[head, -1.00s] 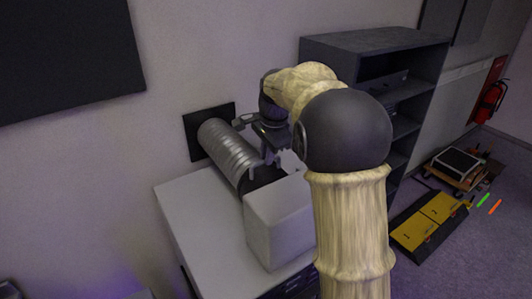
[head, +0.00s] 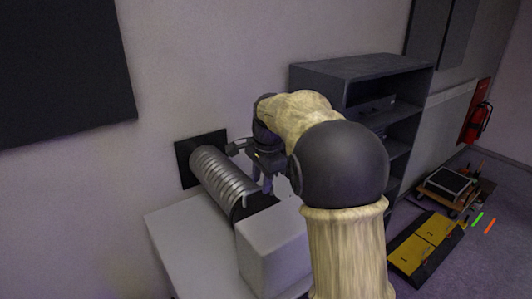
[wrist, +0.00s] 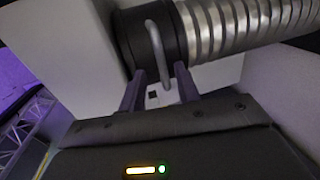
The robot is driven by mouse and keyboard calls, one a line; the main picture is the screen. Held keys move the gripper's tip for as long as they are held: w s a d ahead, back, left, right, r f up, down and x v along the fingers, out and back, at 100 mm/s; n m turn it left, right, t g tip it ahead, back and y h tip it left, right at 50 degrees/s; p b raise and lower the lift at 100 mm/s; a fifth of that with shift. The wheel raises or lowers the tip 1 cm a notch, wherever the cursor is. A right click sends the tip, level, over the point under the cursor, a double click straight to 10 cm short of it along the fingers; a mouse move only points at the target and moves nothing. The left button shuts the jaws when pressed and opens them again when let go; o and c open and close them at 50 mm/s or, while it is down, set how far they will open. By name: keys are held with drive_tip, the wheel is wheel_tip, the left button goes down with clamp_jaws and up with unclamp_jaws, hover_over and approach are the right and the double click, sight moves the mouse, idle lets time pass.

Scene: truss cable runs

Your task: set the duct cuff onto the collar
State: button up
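The duct cuff (wrist: 135,40) is a black ring with a grey bar handle (wrist: 155,45), at the end of a silver ribbed duct (head: 222,176). In the head view the dark cuff (head: 250,207) lies against or very close to the white box (head: 272,248). The collar cannot be made out; the cuff or box hides it. My gripper (wrist: 160,82) is open, with one finger on each side of the handle and gaps showing between. In the head view my gripper (head: 262,183) is just above the cuff.
The duct comes from a black wall plate (head: 187,165) and runs above a white bench top (head: 180,235). A dark shelf unit (head: 350,72) stands behind my arm. A yellow and black ramp (head: 425,245), a loaded dolly (head: 448,188) and a fire extinguisher (head: 477,121) are at the right.

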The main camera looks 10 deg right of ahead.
drive_tip(key=s+d+r+b, duration=0.1)
drive_tip(key=s+r, duration=0.2)
drive_tip(key=r, duration=1.3)
drive_tip(key=shift+d, duration=0.2)
